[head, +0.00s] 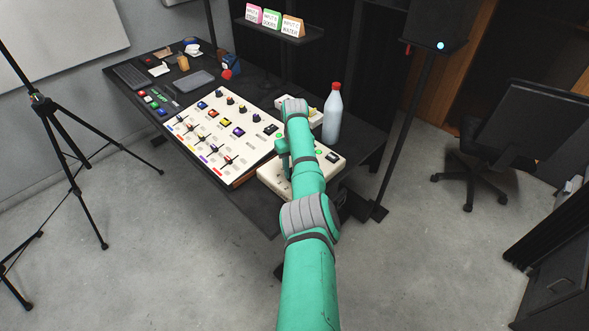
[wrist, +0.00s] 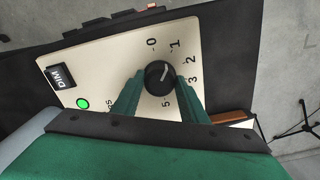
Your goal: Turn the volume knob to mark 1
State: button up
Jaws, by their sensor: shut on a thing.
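The volume knob (wrist: 161,76) is a round black dial on a cream panel (wrist: 110,66), with marks 0, 1, 2, 3 and 5 legible around it in the wrist view. A short pale pointer line on it points up and right, roughly between marks 1 and 2; the exact reading is hard to tell. My gripper (wrist: 159,82) has one green finger on each side of the knob and is shut on it.
On the panel are a black DIM button (wrist: 61,76) and a lit green lamp (wrist: 82,103). A larger mixer board (head: 205,125) lies to the left on the black table. A white bottle with a red cap (head: 332,115) stands close to my arm.

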dwell(0.4)
jog(key=o, duration=1)
jog(key=shift+o, duration=0.2)
jog(key=shift+a, duration=0.1)
jog(key=shift+r, duration=0.1)
notch_tip(320, 180, up, 11)
jog(key=shift+f, duration=0.2)
